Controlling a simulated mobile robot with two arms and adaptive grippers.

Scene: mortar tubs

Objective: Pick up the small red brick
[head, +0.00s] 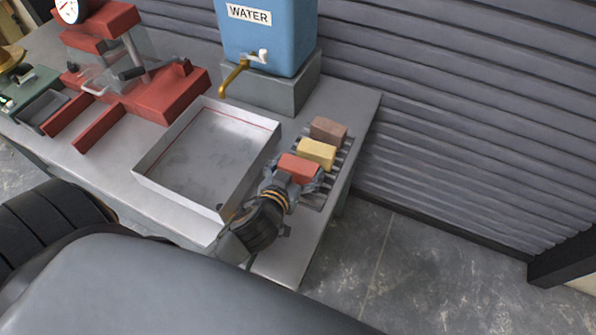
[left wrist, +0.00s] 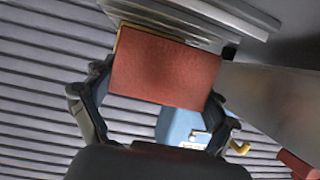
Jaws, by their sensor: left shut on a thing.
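The small red brick (head: 298,166) is at the near end of a row of bricks on the right of the bench. My left gripper (head: 295,178) is shut on it, with a finger on either side. In the left wrist view the red brick (left wrist: 165,70) fills the space between the fingers. I cannot tell for sure whether it rests on the slatted rack (head: 314,194) or is just above it. My right gripper is not in view.
A yellow brick (head: 316,153) and a brown brick (head: 328,131) stand behind the red one on the rack. A shallow metal tray (head: 151,181) lies to the left. A blue water tank (head: 268,38) with a tap and a red press (head: 165,97) stand farther back.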

